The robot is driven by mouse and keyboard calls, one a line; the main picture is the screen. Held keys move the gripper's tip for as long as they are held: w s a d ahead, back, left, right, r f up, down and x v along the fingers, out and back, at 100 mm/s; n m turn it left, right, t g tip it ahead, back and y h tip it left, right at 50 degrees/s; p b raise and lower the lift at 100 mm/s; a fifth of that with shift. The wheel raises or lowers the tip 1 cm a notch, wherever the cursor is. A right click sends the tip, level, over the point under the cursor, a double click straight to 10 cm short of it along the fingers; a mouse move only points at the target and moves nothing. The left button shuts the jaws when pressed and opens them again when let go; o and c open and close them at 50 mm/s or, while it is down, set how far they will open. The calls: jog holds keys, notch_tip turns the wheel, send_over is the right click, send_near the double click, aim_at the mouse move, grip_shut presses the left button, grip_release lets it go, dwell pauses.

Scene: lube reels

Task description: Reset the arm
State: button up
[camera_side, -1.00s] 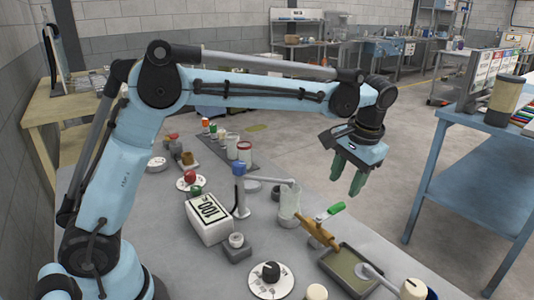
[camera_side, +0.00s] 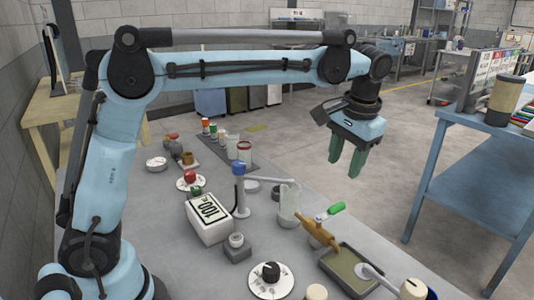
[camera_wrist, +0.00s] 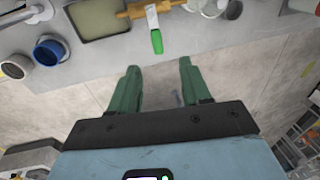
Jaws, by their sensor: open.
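My gripper (camera_side: 346,165) has green fingers and hangs from my blue arm, above and beyond the far edge of the grey bench (camera_side: 180,225). In the wrist view my gripper (camera_wrist: 155,90) shows its two green fingers spread apart, with only floor between them. It is open and holds nothing. It touches nothing that I can see.
A green-handled tool (camera_side: 330,212), a tan tray (camera_side: 350,268), a clear beaker (camera_side: 288,203) and a white box marked 100 (camera_side: 207,217) stand on the bench. A blue table (camera_side: 450,165) is at the right, with a tan canister (camera_side: 504,102) on it. The air around my gripper is clear.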

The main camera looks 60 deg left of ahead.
jog(key=s+a+f+t+h, duration=0.1)
jog(key=s+a+f+t, duration=0.2)
jog(key=s, duration=0.5)
jog(key=s+a+f+t+h, duration=0.1)
jog(key=s+a+f+t, duration=0.2)
jog(key=s, duration=0.5)
jog(key=shift+s+a+f+t, duration=0.2)
jog(key=shift+s+a+t, duration=0.1)
jog(key=shift+a, duration=0.1)
jog(key=shift+w, duration=0.1)
dwell(0.6)
